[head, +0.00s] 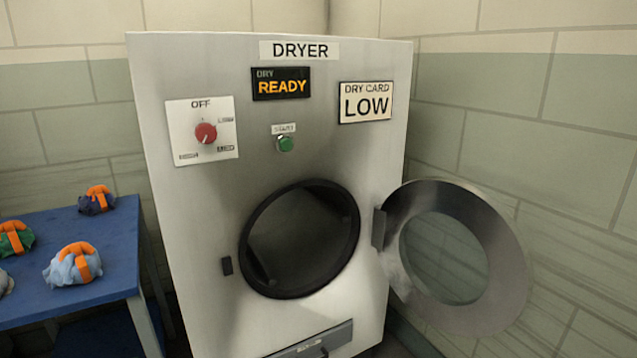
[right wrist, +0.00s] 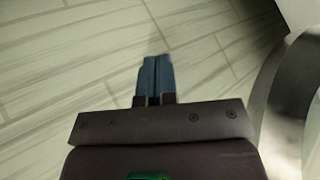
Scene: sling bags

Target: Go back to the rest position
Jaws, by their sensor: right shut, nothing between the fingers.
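My right gripper (right wrist: 153,80) shows in the right wrist view with its two blue fingers together, shut and empty, in front of the pale tiled wall. A curved grey metal band (right wrist: 275,100) is at the right of that view, close to the gripper. Neither gripper shows in the head view. The head view shows the dryer (head: 205,250) with its round door (head: 500,265) swung open to the right. The drum opening (head: 300,235) looks dark and empty as far as I can see.
A blue table (head: 110,235) at the left holds several bundled bags with orange straps, such as a light blue one (head: 62,272). The dryer has a red knob (head: 206,133) at OFF, a green button (head: 286,144), a READY display (head: 281,84) and a LOW card (head: 366,103).

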